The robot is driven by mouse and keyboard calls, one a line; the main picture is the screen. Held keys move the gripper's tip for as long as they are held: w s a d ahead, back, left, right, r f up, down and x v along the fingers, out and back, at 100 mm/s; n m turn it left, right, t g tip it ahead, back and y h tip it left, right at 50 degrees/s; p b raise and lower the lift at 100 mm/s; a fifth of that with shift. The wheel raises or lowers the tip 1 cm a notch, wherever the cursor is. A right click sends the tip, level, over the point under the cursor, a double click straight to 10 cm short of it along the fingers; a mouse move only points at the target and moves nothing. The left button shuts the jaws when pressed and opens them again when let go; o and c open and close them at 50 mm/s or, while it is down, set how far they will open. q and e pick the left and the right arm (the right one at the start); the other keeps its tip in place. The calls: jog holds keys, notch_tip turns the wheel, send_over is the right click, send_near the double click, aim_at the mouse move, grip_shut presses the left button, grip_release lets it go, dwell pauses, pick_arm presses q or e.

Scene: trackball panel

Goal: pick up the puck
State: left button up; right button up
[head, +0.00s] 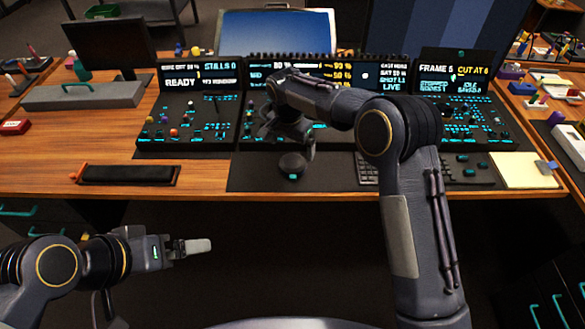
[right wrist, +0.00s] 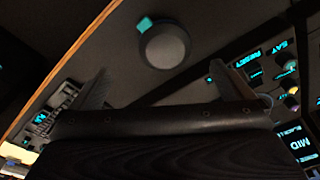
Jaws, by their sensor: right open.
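The puck (head: 292,163) is a dark round disc on the black mat (head: 250,178) near the front of the wooden desk, with a small teal tab at its front edge. In the right wrist view the puck (right wrist: 165,46) lies beyond the fingertips, roughly between them and apart from both. My right gripper (head: 296,150) hangs just behind and above the puck in the head view, partly hidden by its own wrist. It shows open and empty in the right wrist view (right wrist: 164,82). My left gripper (head: 198,246) is low at the left, in front of the desk; its finger gap cannot be made out.
A control console (head: 188,125) with lit screens and small knobs stands behind the puck. A keyboard (head: 368,170) lies to its right, partly behind my right arm.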

aim_at(292, 162)
jog(key=shift+w+a+f, duration=0.15)
jog(key=shift+a+f, duration=0.25)
jog(key=shift+f, duration=0.5)
jog(key=f, duration=0.2)
jog(key=f+p, duration=0.1)
jog(key=f, duration=0.1)
jog(key=w+f, duration=0.1)
jog(key=f, duration=0.2)
jog(key=shift+w+d, duration=0.1)
jog(key=shift+d, duration=0.2)
jog(key=shift+c, duration=0.3)
jog(key=shift+r, duration=0.1)
jog(key=c, duration=0.9)
